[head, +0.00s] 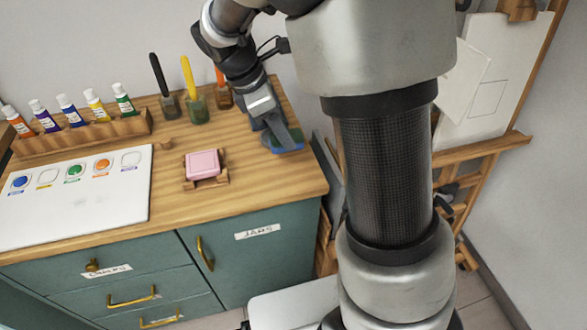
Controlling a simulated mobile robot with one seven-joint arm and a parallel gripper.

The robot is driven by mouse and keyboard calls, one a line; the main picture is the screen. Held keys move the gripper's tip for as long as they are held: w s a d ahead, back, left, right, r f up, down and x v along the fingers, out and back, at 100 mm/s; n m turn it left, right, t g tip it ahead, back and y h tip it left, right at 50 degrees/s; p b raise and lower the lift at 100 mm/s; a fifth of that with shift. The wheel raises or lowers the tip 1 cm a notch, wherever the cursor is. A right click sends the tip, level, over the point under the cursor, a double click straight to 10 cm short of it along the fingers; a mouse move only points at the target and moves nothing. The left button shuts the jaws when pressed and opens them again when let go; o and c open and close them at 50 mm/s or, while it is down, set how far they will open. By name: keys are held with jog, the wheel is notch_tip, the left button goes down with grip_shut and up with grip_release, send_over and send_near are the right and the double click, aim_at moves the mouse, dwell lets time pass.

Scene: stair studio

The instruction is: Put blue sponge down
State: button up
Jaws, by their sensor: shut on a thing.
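The blue sponge (286,149) is at the right end of the wooden cabinet top (250,182), below my gripper (283,137). Only its blue edge and a strip of its darker greenish top show. My gripper points down and is shut on the sponge, covering most of it. The sponge is at or just above the wood; I cannot tell whether it touches.
A pink block (203,164) sits on a small wooden holder left of my gripper. A paint tube rack (82,138) and a white palette sheet (75,205) lie left. An easel (487,150) stands right.

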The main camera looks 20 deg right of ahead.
notch_tip(320, 180, down, 9)
jog(key=shift+f+b, duration=0.15)
jog(key=shift+b, duration=0.75)
jog(key=shift+f, duration=0.15)
jog(key=o, duration=1)
